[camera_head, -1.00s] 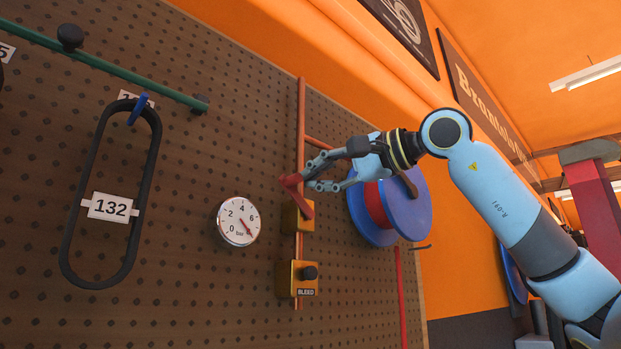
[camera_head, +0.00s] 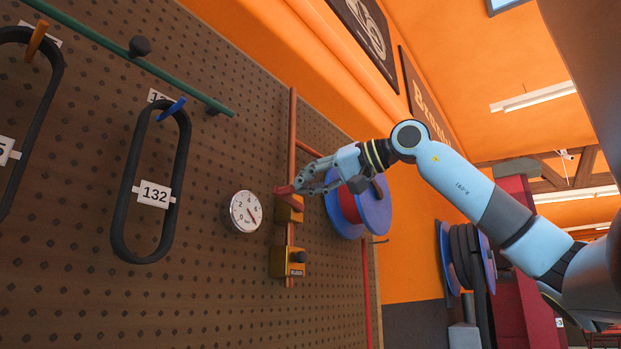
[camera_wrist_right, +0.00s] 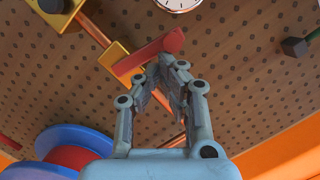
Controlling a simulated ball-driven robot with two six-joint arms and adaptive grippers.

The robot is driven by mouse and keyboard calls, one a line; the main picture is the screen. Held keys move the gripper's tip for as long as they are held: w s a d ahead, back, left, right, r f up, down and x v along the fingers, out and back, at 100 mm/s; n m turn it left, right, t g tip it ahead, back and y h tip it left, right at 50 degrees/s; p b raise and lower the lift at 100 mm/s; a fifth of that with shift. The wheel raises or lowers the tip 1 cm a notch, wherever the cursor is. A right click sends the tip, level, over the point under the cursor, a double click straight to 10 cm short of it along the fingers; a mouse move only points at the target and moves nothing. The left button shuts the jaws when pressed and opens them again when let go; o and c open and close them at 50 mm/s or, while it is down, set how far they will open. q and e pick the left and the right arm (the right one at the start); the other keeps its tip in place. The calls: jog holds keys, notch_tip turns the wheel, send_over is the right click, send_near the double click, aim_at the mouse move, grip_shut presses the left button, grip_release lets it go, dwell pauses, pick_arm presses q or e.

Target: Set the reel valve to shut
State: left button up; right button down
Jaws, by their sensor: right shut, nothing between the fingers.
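The reel valve is a yellow block (camera_head: 291,211) on a thin red-orange upright pipe, with a red lever (camera_head: 284,193). In the right wrist view the red lever (camera_wrist_right: 158,52) lies across the pipe, running out from the yellow block (camera_wrist_right: 113,56). My right gripper (camera_head: 302,186) is shut and empty, its fingertips at the lever. In the right wrist view my right gripper (camera_wrist_right: 167,66) is right beside the lever's lower edge; I cannot tell whether it touches. My left gripper is not in view.
A round pressure gauge (camera_head: 245,212) is left of the valve. A yellow bleed block (camera_head: 284,263) with a black knob is below it. A blue and red hose reel (camera_head: 375,213) stands close behind my right gripper. A black belt loop tagged 132 (camera_head: 121,217) hangs farther left.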

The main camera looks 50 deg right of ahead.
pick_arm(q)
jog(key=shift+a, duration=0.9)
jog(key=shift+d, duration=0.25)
